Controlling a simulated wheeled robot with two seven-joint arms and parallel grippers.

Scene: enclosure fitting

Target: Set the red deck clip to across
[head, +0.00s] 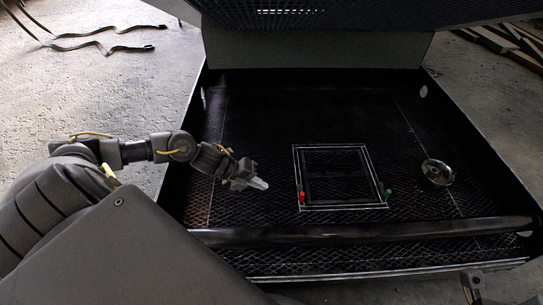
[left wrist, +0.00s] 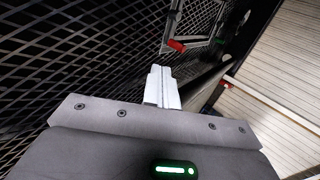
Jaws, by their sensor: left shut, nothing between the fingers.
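The red deck clip (head: 302,196) is small and sits at the near left corner of a pale-outlined square frame on the dark mesh deck. It also shows in the left wrist view (left wrist: 176,46), just beyond my fingertips, as a short red bar beside the pale frame edge. Whether it lies along or across that edge I cannot tell for sure. My left gripper (head: 260,184) is shut and empty, to the left of the red clip and apart from it. Its pale fingers (left wrist: 162,88) are together in the wrist view. My right gripper's fingers do not show.
A green clip (head: 388,193) sits at the frame's near right corner. A round metal wheel (head: 437,172) stands further right. A thick dark bar (head: 360,232) crosses the enclosure's front. Dark side walls and a raised mesh lid (head: 370,12) bound the space. Bare mesh lies left of the frame.

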